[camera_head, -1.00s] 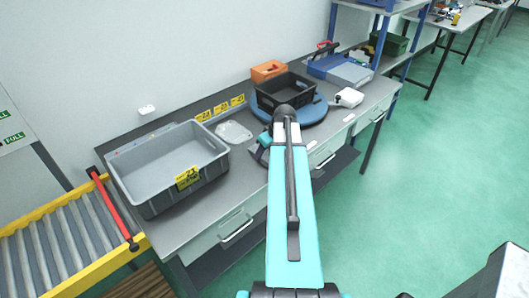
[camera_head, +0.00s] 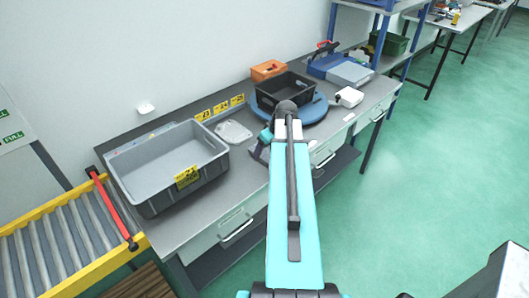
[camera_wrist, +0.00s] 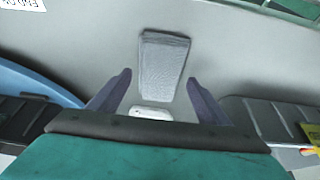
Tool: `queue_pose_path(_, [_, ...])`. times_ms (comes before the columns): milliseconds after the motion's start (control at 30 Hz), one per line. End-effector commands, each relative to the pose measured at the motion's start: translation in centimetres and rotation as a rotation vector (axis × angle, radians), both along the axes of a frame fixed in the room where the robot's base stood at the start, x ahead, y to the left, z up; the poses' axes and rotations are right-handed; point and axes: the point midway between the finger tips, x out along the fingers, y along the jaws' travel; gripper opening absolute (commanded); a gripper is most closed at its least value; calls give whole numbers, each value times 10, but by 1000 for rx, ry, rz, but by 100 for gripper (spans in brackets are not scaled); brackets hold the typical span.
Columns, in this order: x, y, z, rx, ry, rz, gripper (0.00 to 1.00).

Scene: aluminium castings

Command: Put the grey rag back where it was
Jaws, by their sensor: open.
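The grey rag (camera_wrist: 164,58) shows in the wrist view as a folded, textured rectangle lying flat on the grey bench top. My gripper (camera_wrist: 158,80) is open, its two dark fingers on either side of the rag's near end, with visible gaps; I cannot tell its height above the bench. In the head view my gripper (camera_head: 259,152) is low over the bench between the grey bin and the blue turntable. The rag is hidden behind my arm there. A small white object (camera_wrist: 150,113) lies between my fingers' bases in the wrist view.
The large grey bin (camera_head: 140,187) stands to the left. The blue round turntable (camera_head: 313,112) carries a black crate (camera_head: 287,90) to the right. A pale flat tray (camera_head: 233,131) lies near the wall. An orange box (camera_head: 268,70) and a white item (camera_head: 349,97) stand farther right.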

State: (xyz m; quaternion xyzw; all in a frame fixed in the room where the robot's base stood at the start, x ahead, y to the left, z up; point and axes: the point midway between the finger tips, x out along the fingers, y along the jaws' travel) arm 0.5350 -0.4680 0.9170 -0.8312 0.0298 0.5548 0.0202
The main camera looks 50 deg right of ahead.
Motion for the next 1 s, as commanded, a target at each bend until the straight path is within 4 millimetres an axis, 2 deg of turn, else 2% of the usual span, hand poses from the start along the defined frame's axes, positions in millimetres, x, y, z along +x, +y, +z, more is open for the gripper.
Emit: queue_pose_path(1000, [-37,3,89,-1,-1,0,71])
